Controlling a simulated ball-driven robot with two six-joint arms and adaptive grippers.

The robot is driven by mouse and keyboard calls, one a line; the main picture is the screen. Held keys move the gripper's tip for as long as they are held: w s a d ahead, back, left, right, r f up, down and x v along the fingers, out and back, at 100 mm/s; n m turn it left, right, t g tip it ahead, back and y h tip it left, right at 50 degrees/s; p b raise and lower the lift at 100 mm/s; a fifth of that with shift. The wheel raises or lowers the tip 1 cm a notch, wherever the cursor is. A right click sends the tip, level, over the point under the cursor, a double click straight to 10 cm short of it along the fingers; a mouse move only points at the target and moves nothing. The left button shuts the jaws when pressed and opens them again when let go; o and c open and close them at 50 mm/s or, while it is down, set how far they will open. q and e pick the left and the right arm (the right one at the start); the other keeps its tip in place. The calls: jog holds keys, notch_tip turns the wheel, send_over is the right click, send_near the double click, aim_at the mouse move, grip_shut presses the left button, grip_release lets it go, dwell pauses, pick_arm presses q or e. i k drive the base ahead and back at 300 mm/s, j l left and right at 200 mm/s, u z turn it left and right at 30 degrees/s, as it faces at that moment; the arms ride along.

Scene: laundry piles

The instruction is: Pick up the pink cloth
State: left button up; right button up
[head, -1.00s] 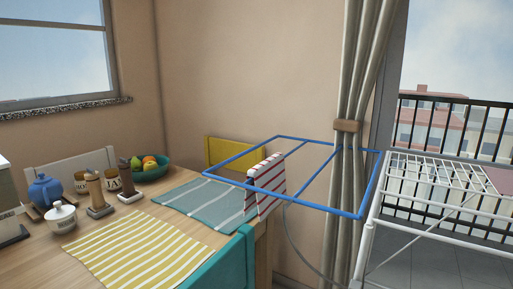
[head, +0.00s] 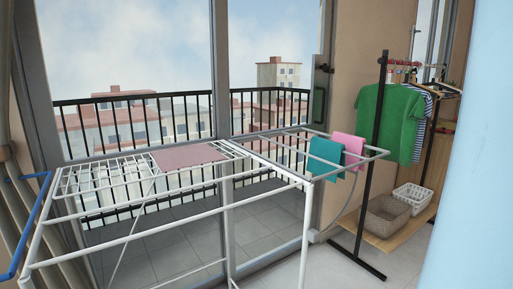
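A bright pink cloth (head: 350,147) hangs over the rails at the right end of a white drying rack (head: 165,219). A teal cloth (head: 326,160) hangs just left of it and overlaps it slightly in the picture. A second cloth, dusty pink (head: 188,156), lies flat across the rack's top bars further left. Neither of my grippers is in view.
A clothes rail (head: 379,150) with a green shirt (head: 390,122) stands to the right. A grey-brown basket (head: 387,216) and a white basket (head: 413,197) sit on its wooden shelf. Blue bars (head: 35,230) enter at the left edge. A pale blue surface (head: 480,180) blocks the right edge.

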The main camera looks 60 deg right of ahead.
aim_at(354, 144)
jog(key=z, duration=2.55)
jog(key=i+l, duration=0.8)
jog(key=i, duration=0.1)
